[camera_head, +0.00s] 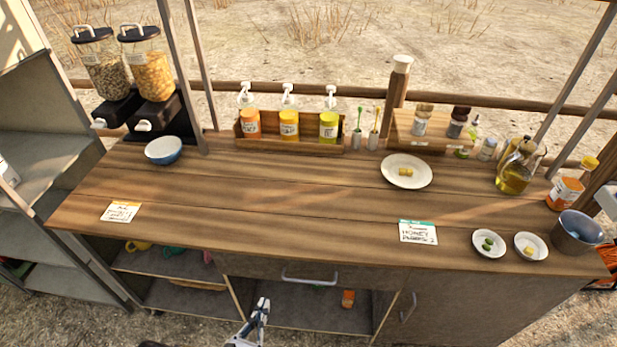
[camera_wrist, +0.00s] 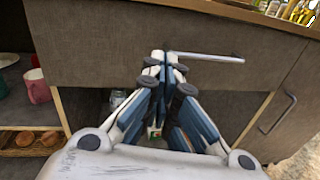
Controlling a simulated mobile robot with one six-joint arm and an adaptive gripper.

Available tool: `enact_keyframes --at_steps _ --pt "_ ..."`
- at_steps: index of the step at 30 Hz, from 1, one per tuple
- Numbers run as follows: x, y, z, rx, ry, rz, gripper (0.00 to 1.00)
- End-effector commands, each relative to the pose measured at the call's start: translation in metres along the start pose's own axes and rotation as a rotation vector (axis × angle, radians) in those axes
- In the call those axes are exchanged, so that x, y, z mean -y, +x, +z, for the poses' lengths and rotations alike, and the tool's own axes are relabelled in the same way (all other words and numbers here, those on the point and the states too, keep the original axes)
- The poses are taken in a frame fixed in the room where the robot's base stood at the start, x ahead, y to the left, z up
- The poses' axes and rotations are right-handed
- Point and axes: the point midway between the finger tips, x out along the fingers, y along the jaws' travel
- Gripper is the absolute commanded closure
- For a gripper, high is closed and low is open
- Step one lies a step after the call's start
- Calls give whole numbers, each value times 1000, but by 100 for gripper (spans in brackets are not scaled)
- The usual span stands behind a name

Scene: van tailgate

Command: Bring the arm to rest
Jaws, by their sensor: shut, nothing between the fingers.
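My gripper (camera_head: 262,304) hangs in front of the wooden counter, below the level of its top, near the drawer with a metal handle (camera_head: 308,281). In the wrist view, my gripper (camera_wrist: 165,58) has its fingertips together with nothing between them. The fingertips show against the drawer front (camera_wrist: 110,45), just left of and below the handle (camera_wrist: 205,57) in that picture. I cannot tell whether they touch it. The drawer looks shut.
The countertop (camera_head: 280,190) holds a blue bowl (camera_head: 164,150), a plate (camera_head: 406,171) with yellow pieces, two small dishes, a metal pot (camera_head: 577,232), bottles and dispensers. Open shelves below hold mugs (camera_wrist: 37,86) and bread rolls. A cupboard door handle (camera_head: 408,307) sticks out at right.

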Motion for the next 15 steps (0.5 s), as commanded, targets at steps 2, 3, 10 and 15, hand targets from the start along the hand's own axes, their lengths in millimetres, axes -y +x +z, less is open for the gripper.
enact_keyframes --at_steps 2,3,10,15 --pt "5 24 41 -9 80 -149 100" --pt "12 36 61 -15 118 -229 100" --pt "73 78 163 -64 364 -664 100" --pt "128 85 226 -107 582 -958 100"
